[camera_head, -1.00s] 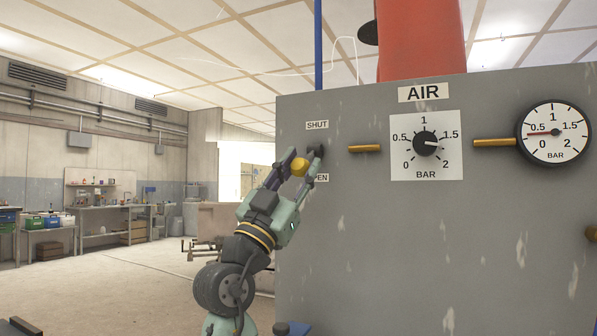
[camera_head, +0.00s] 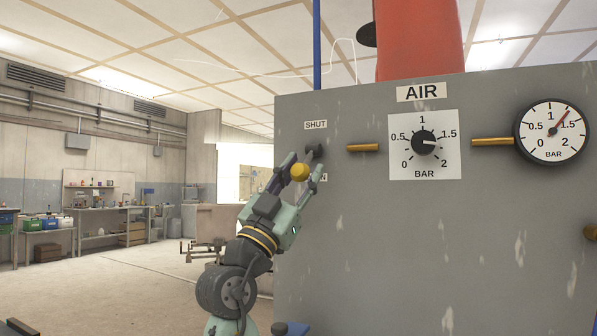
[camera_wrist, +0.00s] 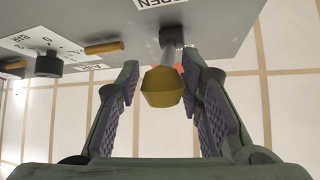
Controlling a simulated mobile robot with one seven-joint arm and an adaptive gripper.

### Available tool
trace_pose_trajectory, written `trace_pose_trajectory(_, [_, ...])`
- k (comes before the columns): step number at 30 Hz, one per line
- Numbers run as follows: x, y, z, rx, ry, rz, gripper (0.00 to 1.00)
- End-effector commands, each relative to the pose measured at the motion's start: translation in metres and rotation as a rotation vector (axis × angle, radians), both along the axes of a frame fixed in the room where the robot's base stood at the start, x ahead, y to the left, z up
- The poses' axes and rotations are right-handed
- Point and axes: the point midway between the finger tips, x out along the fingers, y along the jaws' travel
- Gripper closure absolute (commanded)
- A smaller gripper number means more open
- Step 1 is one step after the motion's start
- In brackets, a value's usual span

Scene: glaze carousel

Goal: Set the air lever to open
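In the wrist view the knob (camera_wrist: 163,88) sits between the spread fingers (camera_wrist: 162,85), with a gap on the left; contact on the right is unclear. The gauge (camera_head: 553,132) needle points between 1 and 1.5 bar.
A black dial knob (camera_head: 425,143) on a white scale plate is right of the lever, with brass pipes (camera_head: 362,148) beside it. A red column (camera_head: 420,40) rises behind the panel (camera_head: 400,240).

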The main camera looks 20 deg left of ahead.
Motion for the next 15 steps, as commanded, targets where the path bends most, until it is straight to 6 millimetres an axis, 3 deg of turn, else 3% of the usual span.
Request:
trace_pose_trajectory(7, [-0.0026,0.0002,0.0019,0.0,-0.006,0.0,0.49])
trace_pose_trajectory(15, [-0.0045,0.001,0.0025,0.0,-0.01,0.002,0.49])
